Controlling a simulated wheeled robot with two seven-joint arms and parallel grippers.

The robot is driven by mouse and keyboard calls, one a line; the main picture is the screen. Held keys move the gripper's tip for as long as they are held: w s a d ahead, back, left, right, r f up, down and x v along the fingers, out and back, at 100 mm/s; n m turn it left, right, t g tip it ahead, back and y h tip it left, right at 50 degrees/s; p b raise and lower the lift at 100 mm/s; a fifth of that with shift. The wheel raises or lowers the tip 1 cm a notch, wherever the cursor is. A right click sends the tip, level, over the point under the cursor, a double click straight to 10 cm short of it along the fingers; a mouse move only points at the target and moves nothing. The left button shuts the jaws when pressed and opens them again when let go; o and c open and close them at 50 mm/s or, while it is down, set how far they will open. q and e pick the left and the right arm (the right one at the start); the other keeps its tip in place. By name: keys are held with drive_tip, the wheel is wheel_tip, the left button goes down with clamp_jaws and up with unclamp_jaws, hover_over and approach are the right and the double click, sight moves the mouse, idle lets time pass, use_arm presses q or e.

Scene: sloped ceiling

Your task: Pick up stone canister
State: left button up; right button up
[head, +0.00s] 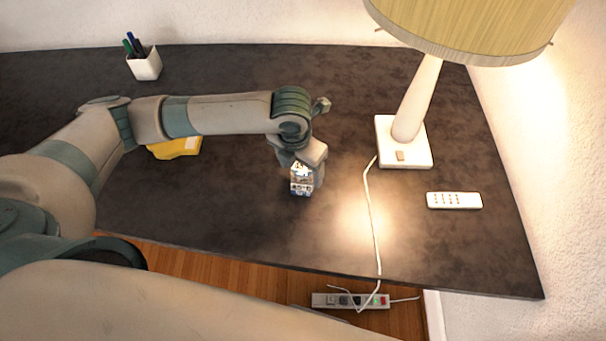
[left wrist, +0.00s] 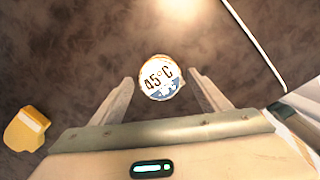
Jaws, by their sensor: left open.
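A small round canister with a white and blue printed label stands on the dark tabletop. In the head view the canister (head: 301,188) shows only in part below my left gripper (head: 306,170), which hides its upper part. In the left wrist view I look down on the canister (left wrist: 161,78), whose round face reads "45°C". It lies between the two fingertips of my left gripper (left wrist: 162,84). The fingers are open, one on each side, with a gap visible on both sides. My right gripper is not in view.
A lamp (head: 405,125) with a white cord (head: 371,215) stands right of the canister, beside a white remote (head: 454,200). A yellow object (head: 172,149) lies left, partly behind my arm. A pen cup (head: 145,65) stands at the back left. The table's front edge is near.

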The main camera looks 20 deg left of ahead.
use_arm(q)
drive_tip(key=shift+f, duration=0.1)
drive_tip(key=shift+f+p, duration=0.2)
drive_tip(key=shift+p, duration=0.1)
drive_tip(key=f+p, duration=0.1)
drive_tip(key=f, duration=0.1)
drive_tip(key=w+f, duration=0.1)
drive_tip(key=shift+d+f+p, duration=0.2)
drive_tip(key=shift+f+p, duration=0.15)
drive_tip(key=shift+f, duration=0.45)
drive_tip(key=c, duration=1.5)
